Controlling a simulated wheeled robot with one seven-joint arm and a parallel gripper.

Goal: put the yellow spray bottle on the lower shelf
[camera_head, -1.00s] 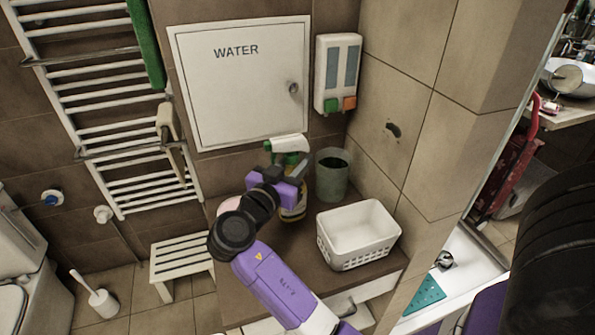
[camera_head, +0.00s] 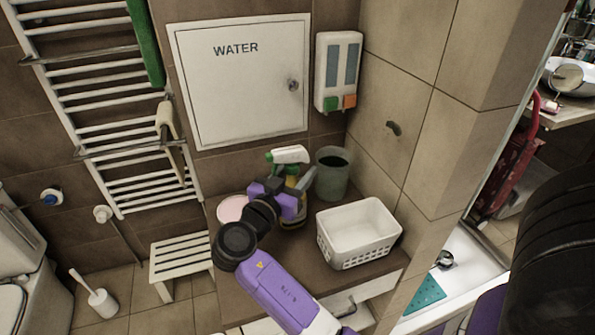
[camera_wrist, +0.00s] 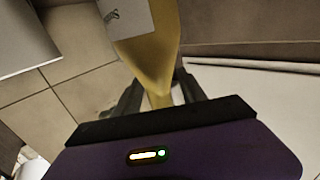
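The yellow spray bottle (camera_head: 290,219) has a white and green spray head (camera_head: 288,155) and is upright or nearly so at the back of a brown ledge (camera_head: 293,262). My gripper (camera_head: 303,186) is at the bottle, with its fingers on either side of it. In the wrist view, the yellow bottle (camera_wrist: 155,55) runs between the dark fingers of my gripper (camera_wrist: 162,92), which look closed against it. My gripper hides part of the bottle, and I cannot tell whether its base touches the ledge. No shelf is clearly identifiable as the lower one.
A grey-green cup (camera_head: 332,178) stands close right of the bottle. A white basket (camera_head: 358,252) fills the ledge's right side. A pink round item (camera_head: 231,208) lies at left. A WATER panel (camera_head: 243,85) and soap dispenser (camera_head: 338,75) are on the wall behind. A white stool (camera_head: 181,257) stands left.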

